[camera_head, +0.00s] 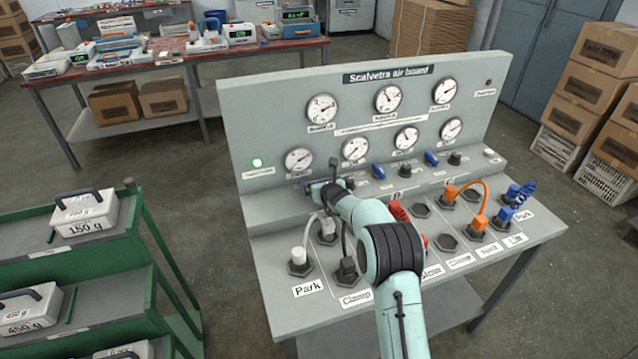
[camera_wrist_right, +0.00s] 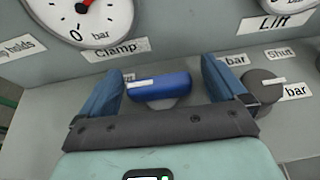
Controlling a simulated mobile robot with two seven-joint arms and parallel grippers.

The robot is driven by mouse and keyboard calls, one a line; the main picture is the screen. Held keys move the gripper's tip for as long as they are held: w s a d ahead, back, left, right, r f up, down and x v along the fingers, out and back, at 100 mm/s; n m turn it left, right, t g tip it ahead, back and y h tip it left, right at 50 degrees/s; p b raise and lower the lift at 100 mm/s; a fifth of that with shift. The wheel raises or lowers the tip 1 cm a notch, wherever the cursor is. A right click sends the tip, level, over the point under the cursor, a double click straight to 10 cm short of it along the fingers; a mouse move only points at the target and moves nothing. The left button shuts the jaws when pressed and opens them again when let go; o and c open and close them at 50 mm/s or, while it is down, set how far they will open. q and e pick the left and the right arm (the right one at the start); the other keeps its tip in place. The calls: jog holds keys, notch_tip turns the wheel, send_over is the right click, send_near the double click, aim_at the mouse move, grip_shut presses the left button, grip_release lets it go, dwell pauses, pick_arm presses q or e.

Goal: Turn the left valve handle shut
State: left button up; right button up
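The right gripper (camera_head: 318,188) is at the left end of the grey air board's valve row, below the leftmost lower gauge (camera_head: 299,160). In the right wrist view its two blue fingers (camera_wrist_right: 162,75) are apart. A blue valve handle (camera_wrist_right: 160,86) lies between them, roughly crosswise, its left end close to the left finger. A gap shows at the right finger. Whether the left finger touches it I cannot tell. In the head view the gripper hides this handle. Other blue handles (camera_head: 378,171) stand further right. The left gripper is out of view.
A black knob (camera_wrist_right: 262,87) sits right of the fingers, close to the right one. Hoses and plugs (camera_head: 478,205) fill the board's front. A green rack (camera_head: 145,235) with weights stands at left. A bench (camera_head: 180,60) and boxes (camera_head: 590,75) are behind.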

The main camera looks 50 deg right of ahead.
jog(key=shift+a, duration=0.1)
jog(key=shift+s+a+r, duration=0.15)
jog(key=b+v, duration=0.1)
jog(key=v, duration=1.1)
jog(key=shift+s+a+b, duration=0.15)
jog(key=shift+s+b, duration=0.15)
jog(key=shift+s, duration=0.05)
